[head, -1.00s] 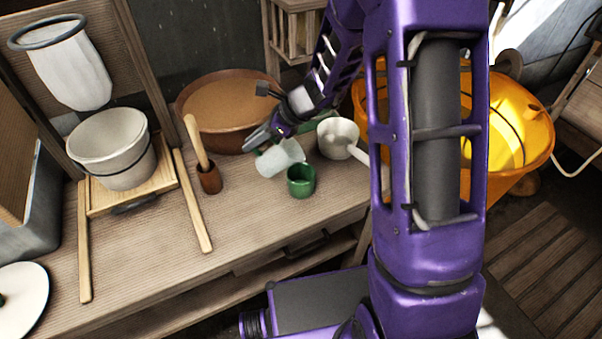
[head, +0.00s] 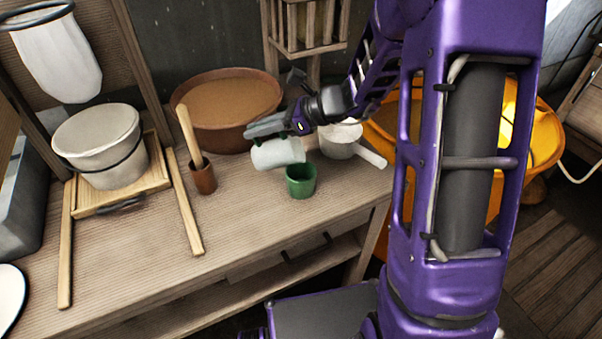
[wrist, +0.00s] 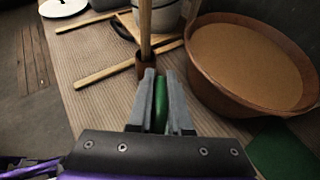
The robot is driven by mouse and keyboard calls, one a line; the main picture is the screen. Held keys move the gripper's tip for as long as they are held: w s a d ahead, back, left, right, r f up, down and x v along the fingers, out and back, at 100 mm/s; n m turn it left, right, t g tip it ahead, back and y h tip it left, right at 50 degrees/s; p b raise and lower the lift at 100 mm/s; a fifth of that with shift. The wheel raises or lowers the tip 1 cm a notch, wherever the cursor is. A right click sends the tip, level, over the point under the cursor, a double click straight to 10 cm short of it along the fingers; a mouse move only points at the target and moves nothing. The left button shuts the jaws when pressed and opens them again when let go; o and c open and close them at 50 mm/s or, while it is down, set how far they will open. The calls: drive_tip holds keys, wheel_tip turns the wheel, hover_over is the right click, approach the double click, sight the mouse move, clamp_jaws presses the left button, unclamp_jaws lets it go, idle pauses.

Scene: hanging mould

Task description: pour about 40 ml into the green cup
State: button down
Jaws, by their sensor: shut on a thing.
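A pale, whitish cup-shaped jug (head: 277,153) is tipped nearly onto its side in the head view. My gripper (head: 262,127) is shut on it from above and holds it over the bench. The green cup (head: 300,182) stands upright on the bench, just below the jug's right end. No stream is visible between them, and the inside of the green cup is too dark to read. In the wrist view a narrow green strip (wrist: 161,104) shows between the fingers (wrist: 160,100); it looks like the jug's handle. The jug's body is hidden there.
A brown basin (head: 225,138) stands behind the jug. A white scoop or pan (head: 338,150) with a handle sits close right of the cup. A wooden pestle in a brown pot (head: 203,178) and a white bucket (head: 100,150) stand left. The front bench is clear.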

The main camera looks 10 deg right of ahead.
drive_tip(key=shift+s+d+f+y+b, duration=0.15)
drive_tip(key=shift+d+y+b, duration=0.3)
drive_tip(key=shift+b, duration=0.65)
drive_tip(key=shift+b, duration=0.3)
drive_tip(key=shift+r+t+y, duration=0.2)
drive_tip(key=shift+t+y, duration=0.1)
drive_tip(key=shift+y, duration=0.05)
drive_tip(key=shift+w+a, duration=0.4)
drive_tip(key=shift+a, duration=0.3)
drive_tip(key=shift+s+d+r+t+y+b, duration=0.15)
drive_tip(key=shift+d+r+t+y+b, duration=0.2)
drive_tip(key=shift+r+y, duration=0.4)
idle(0.6)
